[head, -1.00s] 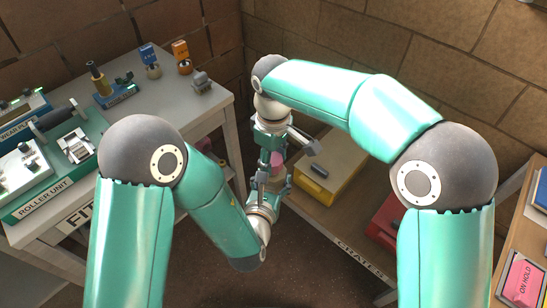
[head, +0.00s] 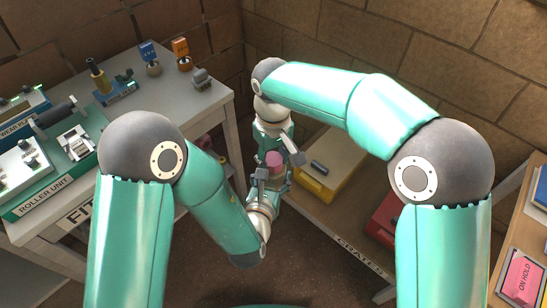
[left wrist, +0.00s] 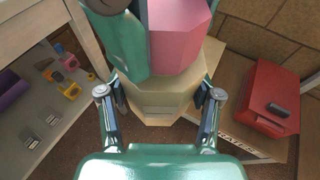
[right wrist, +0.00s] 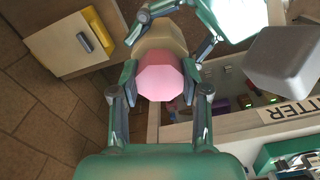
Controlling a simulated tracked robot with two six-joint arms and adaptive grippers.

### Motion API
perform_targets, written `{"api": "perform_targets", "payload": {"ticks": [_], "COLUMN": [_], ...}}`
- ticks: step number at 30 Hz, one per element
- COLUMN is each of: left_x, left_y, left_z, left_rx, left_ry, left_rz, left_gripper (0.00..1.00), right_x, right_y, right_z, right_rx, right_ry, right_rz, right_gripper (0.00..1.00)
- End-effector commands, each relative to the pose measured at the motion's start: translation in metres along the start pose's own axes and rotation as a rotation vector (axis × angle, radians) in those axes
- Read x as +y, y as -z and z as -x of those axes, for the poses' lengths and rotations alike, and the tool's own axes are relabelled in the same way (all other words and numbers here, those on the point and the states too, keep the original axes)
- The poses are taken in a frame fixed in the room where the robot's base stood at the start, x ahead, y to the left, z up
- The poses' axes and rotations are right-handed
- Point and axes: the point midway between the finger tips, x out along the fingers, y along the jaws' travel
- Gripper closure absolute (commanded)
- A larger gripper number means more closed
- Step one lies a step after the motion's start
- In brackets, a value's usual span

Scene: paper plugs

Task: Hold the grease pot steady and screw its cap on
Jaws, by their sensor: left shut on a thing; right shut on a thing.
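The grease pot (left wrist: 150,102), cream and many-sided, stands between the fingers of my left gripper (left wrist: 160,98), which is shut on it. In the head view the left gripper (head: 270,180) comes from below. The pink cap (right wrist: 167,82) sits at the top of the pot, in line with it; whether its thread is engaged cannot be seen. My right gripper (right wrist: 160,92) is shut on the cap from above. The cap also shows in the head view (head: 274,158) and in the left wrist view (left wrist: 178,35), partly hidden by a green finger.
A grey bench (head: 215,105) with a roller unit (head: 50,180) and small parts stands at the left. A yellow case (head: 330,180) and a red case (head: 385,215) lie on the wooden crate shelf behind. A brick wall closes the back. Both grippers are in the gap between.

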Motion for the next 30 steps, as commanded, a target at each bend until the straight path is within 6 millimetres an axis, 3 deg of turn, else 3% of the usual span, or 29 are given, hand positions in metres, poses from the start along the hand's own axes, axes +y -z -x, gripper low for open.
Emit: {"api": "perform_targets", "payload": {"ticks": [30], "left_x": [-0.0009], "left_y": [0.0003], "left_z": [0.0004], "left_rx": [0.001], "left_ry": [0.003], "left_rz": [-0.002], "left_gripper": [1.0], "right_x": [0.0], "right_y": [0.0055], "right_z": [-0.0008], "right_rx": [-0.003], "right_ry": [0.0], "right_rz": [-2.33], "right_gripper": [0.78]}}
